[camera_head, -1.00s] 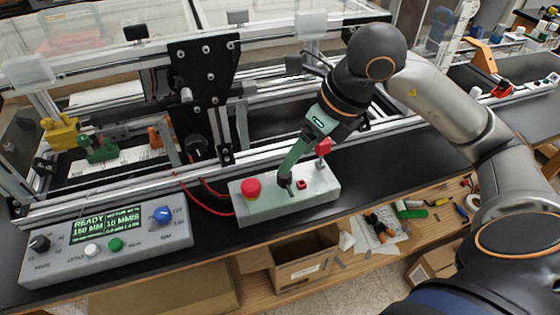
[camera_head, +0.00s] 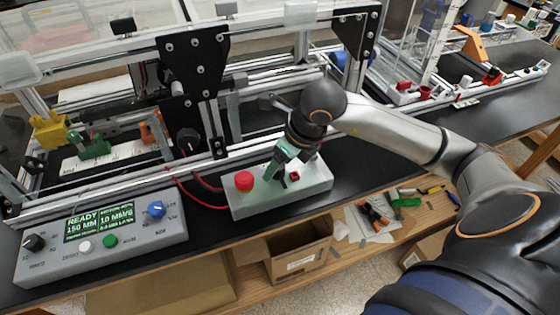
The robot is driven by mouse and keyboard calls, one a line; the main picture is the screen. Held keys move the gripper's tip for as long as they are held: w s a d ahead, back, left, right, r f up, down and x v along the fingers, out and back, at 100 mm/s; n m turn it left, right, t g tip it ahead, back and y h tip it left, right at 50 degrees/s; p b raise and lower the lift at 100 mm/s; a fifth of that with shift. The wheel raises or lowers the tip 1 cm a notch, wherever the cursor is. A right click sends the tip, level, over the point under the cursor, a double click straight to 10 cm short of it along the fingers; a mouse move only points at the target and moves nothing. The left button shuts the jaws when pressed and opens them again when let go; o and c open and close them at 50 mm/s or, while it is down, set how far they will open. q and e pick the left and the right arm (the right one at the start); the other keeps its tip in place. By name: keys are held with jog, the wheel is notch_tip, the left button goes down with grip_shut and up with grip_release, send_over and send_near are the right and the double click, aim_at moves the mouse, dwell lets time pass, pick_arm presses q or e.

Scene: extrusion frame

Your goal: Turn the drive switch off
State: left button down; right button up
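The light grey switch box (camera_head: 255,204) sits on the black bench top in front of the extrusion frame. It has a round red button (camera_head: 244,181) at its left and a small red square switch (camera_head: 294,176) near its middle. No label on the box is readable, so I cannot tell which control is the drive switch. My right gripper (camera_head: 275,178) points down at the box top, between the red button and the square switch. The gripper and arm hide the back of the box. My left gripper is not in view.
A grey control panel (camera_head: 60,262) with a lit READY display (camera_head: 100,221) and a blue knob (camera_head: 157,209) stands to the left. Red cables (camera_head: 203,204) run behind the box. The extrusion frame (camera_head: 240,152) stands close behind. A cardboard box (camera_head: 300,262) lies below.

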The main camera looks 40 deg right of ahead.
grip_shut()
dwell(0.7)
